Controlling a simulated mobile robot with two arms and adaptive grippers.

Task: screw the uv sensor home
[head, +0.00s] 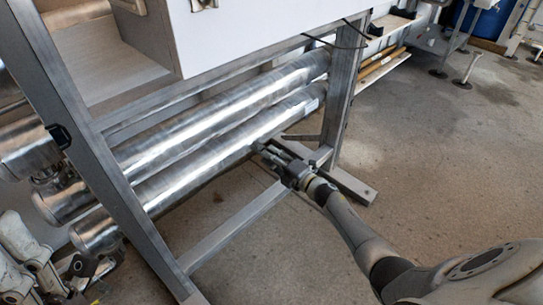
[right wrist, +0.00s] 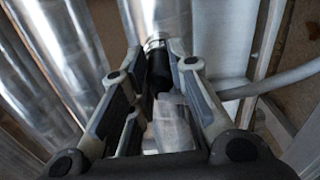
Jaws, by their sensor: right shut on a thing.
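The uv sensor (right wrist: 157,60) shows in the right wrist view as a small dark cylinder with a bright metal collar at its top end. The collar meets a shiny steel tube (right wrist: 160,14); I cannot tell how deep the sensor sits. My right gripper (right wrist: 161,68) is shut around the dark body, and its fingers hide part of it. In the head view my right gripper (head: 264,147) is beside the lower steel reactor tube (head: 240,132), where the sensor is too small and covered to make out. My left gripper (head: 83,266) is at the lower left, its jaws unclear.
The grey metal frame (head: 228,228) has a leg and a low crossbar near my right gripper. A white cabinet (head: 255,30) sits above the tubes. A pale hose (right wrist: 270,82) runs to the right in the wrist view. Open concrete floor (head: 440,150) lies to the right.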

